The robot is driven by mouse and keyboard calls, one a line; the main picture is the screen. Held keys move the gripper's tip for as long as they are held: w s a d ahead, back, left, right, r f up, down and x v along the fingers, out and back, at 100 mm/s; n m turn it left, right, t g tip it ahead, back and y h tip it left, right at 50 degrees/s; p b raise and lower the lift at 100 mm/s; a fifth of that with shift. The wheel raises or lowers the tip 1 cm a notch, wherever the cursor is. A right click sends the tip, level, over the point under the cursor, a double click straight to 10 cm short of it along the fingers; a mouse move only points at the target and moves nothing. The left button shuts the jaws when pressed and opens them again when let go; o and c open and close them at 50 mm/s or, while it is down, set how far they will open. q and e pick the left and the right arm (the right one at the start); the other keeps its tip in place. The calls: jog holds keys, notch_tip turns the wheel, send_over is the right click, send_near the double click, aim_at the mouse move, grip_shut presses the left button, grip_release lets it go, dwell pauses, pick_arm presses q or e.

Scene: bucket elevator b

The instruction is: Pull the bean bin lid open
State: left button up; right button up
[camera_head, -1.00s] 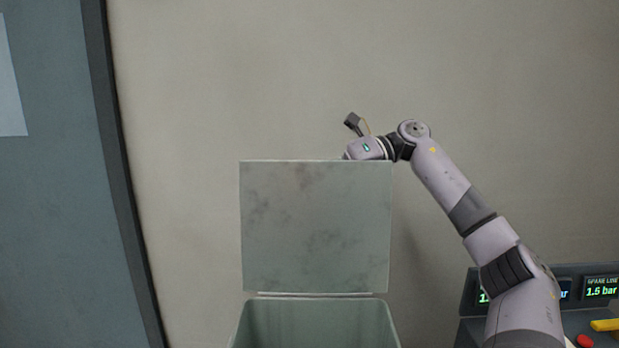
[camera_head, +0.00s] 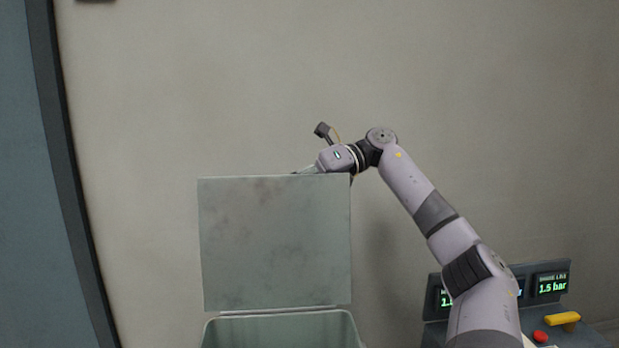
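The bean bin lid (camera_head: 275,245) stands upright, raised above the back of the bin, and its flat grey-green face is toward me. The bean bin (camera_head: 280,330) is below it at the bottom of the view, with its mouth uncovered. My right arm reaches in from the lower right, and its wrist is at the lid's upper right edge. My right gripper (camera_head: 306,170) is mostly hidden behind the lid's top edge, so its fingers cannot be made out. My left gripper is not in view.
A control panel with lit pressure displays (camera_head: 552,284), a yellow handle (camera_head: 562,318) and a red button (camera_head: 540,336) stands at the lower right. A grey-blue door or panel (camera_head: 30,220) with a dark edge is at the left. The wall above the lid is bare.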

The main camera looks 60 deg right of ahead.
aim_at(314, 175)
jog(key=v, duration=0.6)
jog(key=shift+s+d+r, duration=0.15)
jog(key=shift+v, duration=1.3)
